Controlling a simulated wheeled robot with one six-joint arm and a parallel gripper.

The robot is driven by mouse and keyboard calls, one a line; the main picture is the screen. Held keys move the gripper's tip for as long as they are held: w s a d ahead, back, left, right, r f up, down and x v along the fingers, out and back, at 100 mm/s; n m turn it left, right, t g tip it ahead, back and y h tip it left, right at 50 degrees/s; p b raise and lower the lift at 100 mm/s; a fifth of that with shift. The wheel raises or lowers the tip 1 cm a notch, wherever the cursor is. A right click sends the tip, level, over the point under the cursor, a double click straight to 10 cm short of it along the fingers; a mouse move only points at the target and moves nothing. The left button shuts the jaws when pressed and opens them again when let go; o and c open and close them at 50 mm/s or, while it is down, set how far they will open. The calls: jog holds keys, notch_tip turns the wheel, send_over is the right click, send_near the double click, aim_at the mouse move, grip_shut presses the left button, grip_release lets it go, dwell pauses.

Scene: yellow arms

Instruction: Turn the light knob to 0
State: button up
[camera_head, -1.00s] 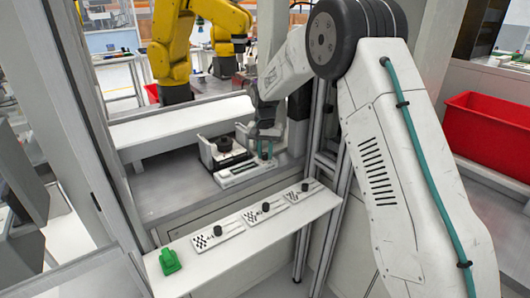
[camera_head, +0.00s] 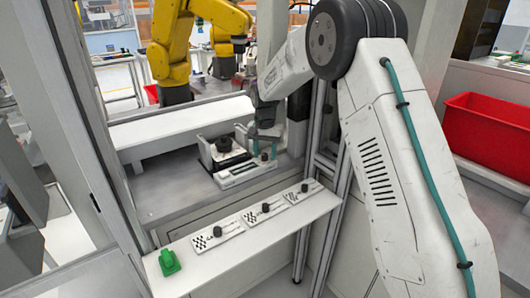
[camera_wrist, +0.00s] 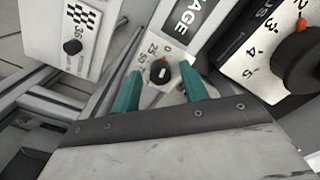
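The small dark light knob (camera_wrist: 160,71) sits on a white panel (camera_wrist: 152,95) with the marks 0, 25 and 50. A red mark shows on the knob's upper side, towards the 0; its exact setting is too small to read. My gripper (camera_wrist: 161,80) is open, with one teal finger on each side of the knob. Gaps show between the fingers and the knob, and I cannot tell how far the tips are above the panel. In the head view my gripper (camera_head: 264,150) is over the right end of the white device (camera_head: 240,175); the knob cannot be made out there.
A larger black knob with a red mark (camera_wrist: 300,62) and a numbered scale is at right in the wrist view. A checkered plate (camera_wrist: 92,20) with a black knob is at left. The front shelf (camera_head: 220,262) holds several such plates and a green object (camera_head: 169,262).

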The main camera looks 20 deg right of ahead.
aim_at(265, 154)
notch_tip(265, 154, up, 8)
jog(key=shift+f, duration=0.1)
dwell(0.4)
jog(key=s+d+r+n, duration=0.1)
jog(key=s+r+n, duration=0.1)
jog(key=s, duration=1.4)
jog(key=s+d+r+n+t, duration=0.1)
jog(key=s+r, duration=0.3)
jog(key=s, duration=1.2)
jog(key=s+d+r+n, duration=0.1)
jog(key=s+r+n, duration=0.1)
jog(key=s, duration=1.5)
jog(key=shift+r+n, duration=0.4)
jog(key=shift+r, duration=0.4)
